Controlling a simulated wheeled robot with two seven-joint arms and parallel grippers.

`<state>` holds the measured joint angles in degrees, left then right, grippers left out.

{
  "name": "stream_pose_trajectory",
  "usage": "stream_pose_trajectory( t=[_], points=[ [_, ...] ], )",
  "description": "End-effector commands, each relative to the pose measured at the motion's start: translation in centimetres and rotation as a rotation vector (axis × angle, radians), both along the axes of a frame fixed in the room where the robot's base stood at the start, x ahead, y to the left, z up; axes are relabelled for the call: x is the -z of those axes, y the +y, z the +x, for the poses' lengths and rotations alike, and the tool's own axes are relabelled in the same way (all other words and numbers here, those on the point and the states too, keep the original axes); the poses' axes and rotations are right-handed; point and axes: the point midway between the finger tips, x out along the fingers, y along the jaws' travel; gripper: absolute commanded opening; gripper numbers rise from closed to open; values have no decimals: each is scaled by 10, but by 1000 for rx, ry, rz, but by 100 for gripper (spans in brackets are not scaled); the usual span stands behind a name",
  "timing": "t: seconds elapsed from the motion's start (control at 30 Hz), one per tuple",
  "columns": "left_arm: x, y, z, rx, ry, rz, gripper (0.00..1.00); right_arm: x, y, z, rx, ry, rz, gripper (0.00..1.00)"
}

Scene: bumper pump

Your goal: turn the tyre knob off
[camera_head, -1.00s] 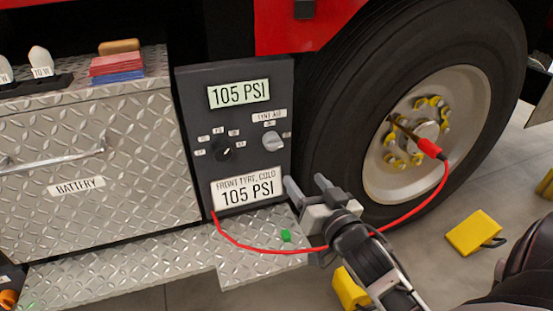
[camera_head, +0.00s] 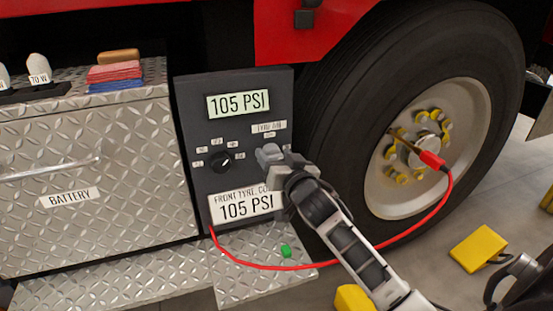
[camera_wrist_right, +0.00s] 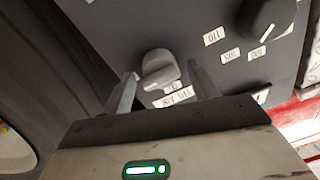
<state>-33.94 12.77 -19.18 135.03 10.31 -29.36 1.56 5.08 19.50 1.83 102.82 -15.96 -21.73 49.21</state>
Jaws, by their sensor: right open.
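The tyre knob is a light grey knob on the dark control panel (camera_head: 188,112). In the right wrist view the tyre knob (camera_wrist_right: 157,65) stands between my two fingers, with a "TYRE AIR" label beside it. In the head view my right gripper (camera_head: 270,154) is at the panel and hides most or all of the knob. My right gripper (camera_wrist_right: 163,76) is open, with a finger on either side of the knob and visible gaps. The knob's exact setting is hard to read. My left gripper is not in view.
A black selector knob (camera_head: 220,162) with several number labels sits left of my gripper. The upper display (camera_head: 238,104) and lower plate (camera_head: 246,207) read 105 PSI. A red hose (camera_head: 290,267) runs to the wheel (camera_head: 440,110). Yellow blocks (camera_head: 479,248) lie on the floor.

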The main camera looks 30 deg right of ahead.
Motion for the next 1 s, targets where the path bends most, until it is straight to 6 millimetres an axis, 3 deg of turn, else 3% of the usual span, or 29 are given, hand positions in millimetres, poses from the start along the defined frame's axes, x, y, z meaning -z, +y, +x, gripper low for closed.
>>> stream_pose_trajectory(
  t=[0.23,0.37,0.4,0.77,1.0],
  points=[
    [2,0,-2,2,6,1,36,0,0,0,-1,0,0,57],
    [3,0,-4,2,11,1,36,0,0,0,0,0,0,20],
    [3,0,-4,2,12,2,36,0,0,0,0,0,0,19],
    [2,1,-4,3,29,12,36,-2,0,0,2,12,-45,19],
    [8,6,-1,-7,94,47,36,-4,-1,0,3,48,-187,19]
  ],
)
